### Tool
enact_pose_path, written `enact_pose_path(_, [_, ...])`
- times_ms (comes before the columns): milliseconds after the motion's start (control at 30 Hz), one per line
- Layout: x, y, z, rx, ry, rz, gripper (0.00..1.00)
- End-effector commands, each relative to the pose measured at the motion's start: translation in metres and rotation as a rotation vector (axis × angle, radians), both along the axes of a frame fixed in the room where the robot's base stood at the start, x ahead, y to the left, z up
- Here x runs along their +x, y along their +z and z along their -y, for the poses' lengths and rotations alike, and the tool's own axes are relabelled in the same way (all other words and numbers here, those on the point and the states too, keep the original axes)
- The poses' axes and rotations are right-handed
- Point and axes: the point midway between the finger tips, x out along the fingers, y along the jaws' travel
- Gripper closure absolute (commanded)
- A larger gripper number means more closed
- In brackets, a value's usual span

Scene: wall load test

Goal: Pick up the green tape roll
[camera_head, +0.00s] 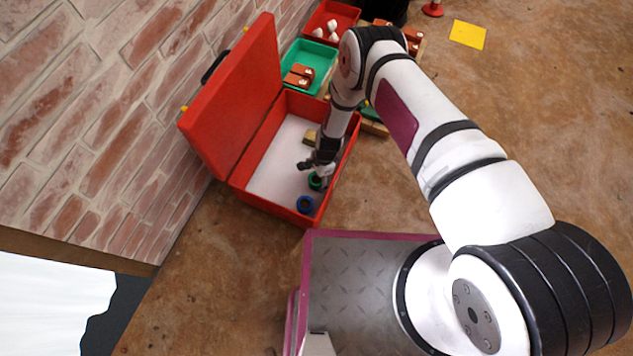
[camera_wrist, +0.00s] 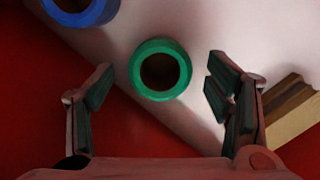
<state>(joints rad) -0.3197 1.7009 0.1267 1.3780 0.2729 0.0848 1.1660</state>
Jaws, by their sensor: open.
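The green tape roll (camera_head: 315,181) lies in the open red toolbox (camera_head: 275,213), near its front right side. In the wrist view the green tape roll (camera_wrist: 160,69) shows its round hole from above. My gripper (camera_head: 316,172) is inside the box, over the roll. In the wrist view my gripper (camera_wrist: 158,82) is open and empty, with one finger left of the roll and one right of it. The fingers look apart from the roll; their height above it is hard to tell.
A blue tape roll (camera_head: 305,204) lies near the green one, toward the box's front corner. A tan block (camera_head: 310,137) lies deeper in the box. The raised red lid (camera_head: 238,98) stands on the left by the brick wall. Green (camera_head: 310,62) and red bins (camera_head: 331,20) stand behind.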

Motion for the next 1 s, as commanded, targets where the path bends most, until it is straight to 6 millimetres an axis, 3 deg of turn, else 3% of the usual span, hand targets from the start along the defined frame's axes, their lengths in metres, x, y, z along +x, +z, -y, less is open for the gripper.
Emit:
enact_pose_path(133, [-0.002, -0.022, -0.003, 0.000, 0.001, 0.000, 0.27])
enact_pose_path(367, [-0.002, -0.022, -0.003, 0.000, 0.001, 0.000, 0.27])
enact_pose_path(633, [-0.002, -0.022, -0.003, 0.000, 0.000, 0.000, 0.82])
enact_pose_path(1000, [-0.001, -0.013, -0.003, 0.000, 0.000, 0.001, 0.82])
